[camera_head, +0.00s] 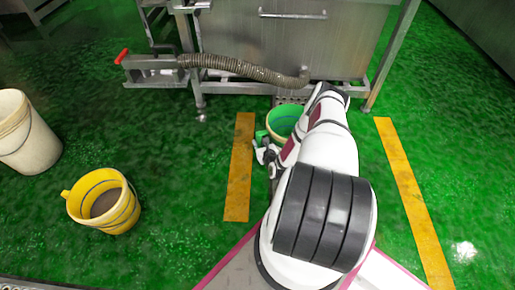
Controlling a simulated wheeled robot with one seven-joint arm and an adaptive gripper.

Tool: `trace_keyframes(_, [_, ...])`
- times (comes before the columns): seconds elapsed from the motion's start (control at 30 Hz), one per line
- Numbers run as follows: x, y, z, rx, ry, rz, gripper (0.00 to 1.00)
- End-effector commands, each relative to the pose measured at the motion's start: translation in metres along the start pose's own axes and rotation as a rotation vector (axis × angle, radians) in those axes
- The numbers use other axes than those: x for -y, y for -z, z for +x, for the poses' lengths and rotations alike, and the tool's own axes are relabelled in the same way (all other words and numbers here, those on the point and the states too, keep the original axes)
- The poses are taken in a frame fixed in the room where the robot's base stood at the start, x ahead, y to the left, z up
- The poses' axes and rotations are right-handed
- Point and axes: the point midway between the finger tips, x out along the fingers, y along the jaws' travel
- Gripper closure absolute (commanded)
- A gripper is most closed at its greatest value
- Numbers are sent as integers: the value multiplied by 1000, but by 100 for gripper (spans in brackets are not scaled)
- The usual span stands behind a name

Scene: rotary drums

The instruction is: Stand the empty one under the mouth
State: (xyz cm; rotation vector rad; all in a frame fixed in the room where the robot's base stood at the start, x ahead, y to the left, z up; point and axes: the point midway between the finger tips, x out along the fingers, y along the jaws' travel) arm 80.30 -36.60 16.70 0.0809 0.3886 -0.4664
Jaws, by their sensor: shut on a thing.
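A green bucket (285,119) stands or hangs low between the two yellow floor strips, in front of the steel machine. Its inside looks empty, and my arm hides its right side. My gripper (262,146) is at the bucket's near left side and is shut on it. A ribbed hose (245,70) runs along the machine's front, and its open end (303,80) is just above and behind the bucket in the picture. I cannot tell whether the bucket touches the floor. A yellow bucket (107,203) at the left holds brown contents.
A white bucket (24,135) stands at the left edge. The steel machine (290,40) on legs fills the back. A red-handled valve (123,57) sits at the hose's left end. Yellow strips (239,170) and (408,195) flank my arm. The green floor right of them is clear.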

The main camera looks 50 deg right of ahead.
Motion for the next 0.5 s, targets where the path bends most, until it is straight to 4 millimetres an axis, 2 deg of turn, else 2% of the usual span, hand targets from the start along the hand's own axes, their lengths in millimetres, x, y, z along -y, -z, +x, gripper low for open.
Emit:
trace_keyframes(0.1, [-5,-4,11,5,-1,-3,100])
trace_keyframes(0.3, [-5,24,22,3,-1,-3,100])
trace_keyframes(0.5, [-4,28,24,3,1,-1,100])
